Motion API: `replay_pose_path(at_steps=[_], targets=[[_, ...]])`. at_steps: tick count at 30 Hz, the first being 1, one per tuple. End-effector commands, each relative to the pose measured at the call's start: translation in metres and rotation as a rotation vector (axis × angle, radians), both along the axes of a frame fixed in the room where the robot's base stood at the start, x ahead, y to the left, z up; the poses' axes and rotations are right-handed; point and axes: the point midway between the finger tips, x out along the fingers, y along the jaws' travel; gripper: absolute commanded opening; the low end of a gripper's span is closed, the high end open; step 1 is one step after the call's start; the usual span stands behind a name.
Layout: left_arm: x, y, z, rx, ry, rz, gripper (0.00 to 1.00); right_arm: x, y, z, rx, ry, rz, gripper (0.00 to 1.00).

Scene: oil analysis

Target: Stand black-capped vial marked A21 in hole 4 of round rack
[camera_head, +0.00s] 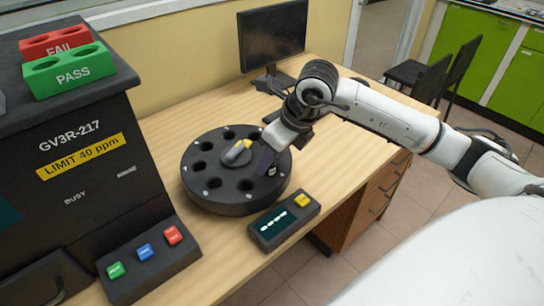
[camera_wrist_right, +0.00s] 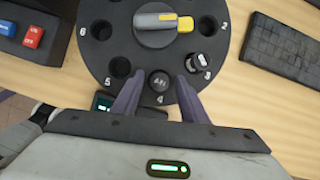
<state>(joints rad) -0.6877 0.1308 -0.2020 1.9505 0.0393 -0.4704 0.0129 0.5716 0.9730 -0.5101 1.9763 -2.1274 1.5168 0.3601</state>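The black round rack (camera_head: 215,201) stands on the wooden table, and its numbered holes show in the right wrist view (camera_wrist_right: 108,30). A black-capped vial (camera_wrist_right: 160,82) stands upright at hole 4; its cap marking looks like A21 but is small. My right gripper (camera_wrist_right: 159,78) is over the rack's edge, its purple fingers on either side of this cap with a visible gap on both sides. In the head view the right gripper (camera_head: 267,160) hides this vial. My left gripper is not in view.
Another dark-capped vial (camera_wrist_right: 200,61) is at hole 3. A grey-yellow piece (camera_head: 238,152) sits at the rack's centre. A small display box (camera_head: 284,219) stands in front, the black GV3R-217 machine (camera_head: 85,190) at left, a monitor (camera_head: 272,37) behind.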

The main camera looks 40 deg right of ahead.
Motion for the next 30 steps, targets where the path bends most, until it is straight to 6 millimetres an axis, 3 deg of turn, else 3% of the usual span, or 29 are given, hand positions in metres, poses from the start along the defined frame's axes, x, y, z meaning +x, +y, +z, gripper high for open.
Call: replay_pose_path(at_steps=[5,15,21,30], targets=[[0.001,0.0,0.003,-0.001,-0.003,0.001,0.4,-0.002,-0.001,0.009,0.0,-0.002,0.0,0.4],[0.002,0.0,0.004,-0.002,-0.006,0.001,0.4,-0.027,-0.009,0.074,-0.002,-0.005,-0.001,0.4],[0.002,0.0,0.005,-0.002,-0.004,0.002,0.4,-0.039,-0.011,0.103,-0.001,-0.003,-0.001,0.4],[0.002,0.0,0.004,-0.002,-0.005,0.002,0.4,-0.044,-0.013,0.114,0.0,0.0,0.0,0.4]])
